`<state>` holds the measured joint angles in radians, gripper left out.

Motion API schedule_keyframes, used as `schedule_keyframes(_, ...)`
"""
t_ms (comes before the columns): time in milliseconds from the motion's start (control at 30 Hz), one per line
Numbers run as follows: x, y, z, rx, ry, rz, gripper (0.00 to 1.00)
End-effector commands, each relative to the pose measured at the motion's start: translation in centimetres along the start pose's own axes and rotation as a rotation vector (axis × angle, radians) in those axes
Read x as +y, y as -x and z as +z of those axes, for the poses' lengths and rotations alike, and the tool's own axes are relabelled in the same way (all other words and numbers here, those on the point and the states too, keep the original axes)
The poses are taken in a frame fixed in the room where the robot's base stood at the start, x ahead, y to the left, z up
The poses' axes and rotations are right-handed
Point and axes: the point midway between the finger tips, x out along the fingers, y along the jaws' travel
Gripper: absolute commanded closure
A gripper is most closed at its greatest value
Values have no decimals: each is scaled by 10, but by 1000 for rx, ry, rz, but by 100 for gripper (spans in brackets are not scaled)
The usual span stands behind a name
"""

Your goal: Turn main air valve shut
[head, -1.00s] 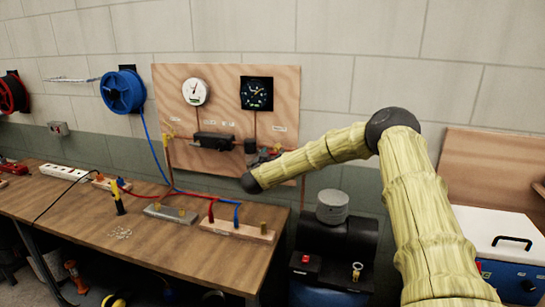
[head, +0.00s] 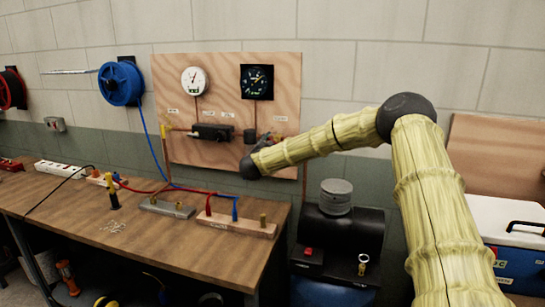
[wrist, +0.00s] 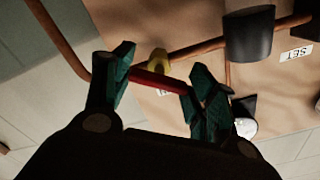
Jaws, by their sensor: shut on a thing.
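The main air valve shows in the wrist view as a red lever (wrist: 158,84) with a brass-yellow body (wrist: 158,60) behind it on a copper pipe (wrist: 195,44). My gripper (wrist: 163,72) has its green-padded fingers at both ends of the red lever and is shut on it. The lever lies slightly tilted across the picture. In the head view my gripper (head: 267,140) is at the lower right of the plywood panel (head: 285,85), and it mostly hides the valve there.
The panel carries a white gauge (head: 194,81), a black gauge (head: 257,82) and a dark regulator block (head: 213,132). Below it stands a wooden bench (head: 75,215) with hoses and fittings. A black compressor (head: 340,235) stands to its right, below my arm.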

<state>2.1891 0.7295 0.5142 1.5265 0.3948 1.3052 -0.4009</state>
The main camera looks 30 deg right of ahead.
Motion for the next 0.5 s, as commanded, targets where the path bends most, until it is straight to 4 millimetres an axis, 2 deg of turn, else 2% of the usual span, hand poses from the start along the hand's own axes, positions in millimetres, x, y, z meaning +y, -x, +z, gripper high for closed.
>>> schedule_keyframes(500, 5, -1, 4, 5, -495, 1, 67)
